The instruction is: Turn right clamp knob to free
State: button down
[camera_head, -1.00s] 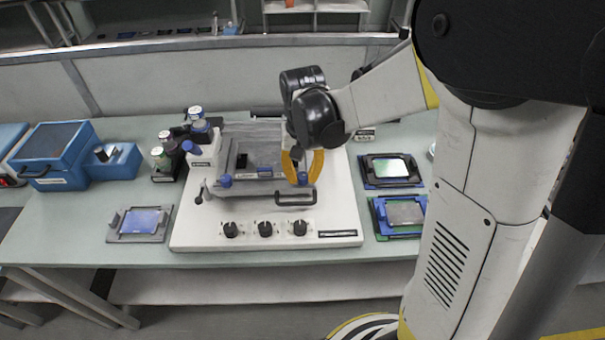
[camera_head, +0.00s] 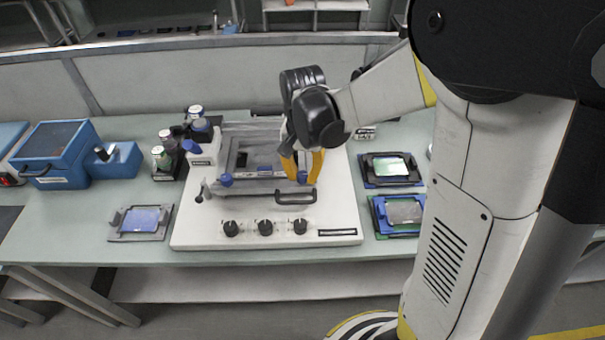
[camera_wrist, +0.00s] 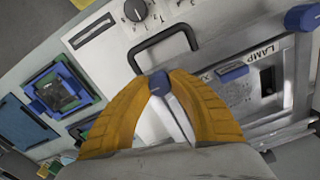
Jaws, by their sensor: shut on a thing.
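The right clamp knob (camera_head: 302,177) is blue and sits at the front right corner of the grey clamp frame on the white machine. It also shows in the wrist view (camera_wrist: 160,83), between the tips of my yellow fingers. My gripper (camera_head: 303,174) comes down from above and is shut on this knob, one finger on each side; the wrist view shows the same grip (camera_wrist: 158,82). The knob's angle is hard to tell. The left clamp knob (camera_head: 226,180), also blue, stands at the frame's front left corner, clear of my gripper.
A black handle (camera_head: 295,197) lies just in front of the gripped knob. Black dials (camera_head: 265,228) line the white machine's (camera_head: 205,237) front. Bottles (camera_head: 161,157) stand left of the frame; trays (camera_head: 398,215) lie to the right. A blue box (camera_head: 55,150) stands far left.

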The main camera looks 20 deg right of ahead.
jog(key=c, duration=1.2)
grip_release()
jog(key=shift+s, duration=0.1)
jog(key=shift+o, duration=0.2)
notch_tip(320, 180, up, 12)
jog(key=n+t, duration=0.3)
send_near(302, 175)
jog(key=s+r, duration=0.4)
jog(key=s, duration=0.1)
jog(key=s+n+t, duration=0.2)
jog(key=s+f+n+t, duration=0.1)
jog(key=s+t, duration=0.1)
jog(key=s, duration=0.1)
jog(key=shift+d+f+n, duration=0.1)
jog(key=shift+f+n, duration=0.1)
jog(key=shift+n, duration=0.2)
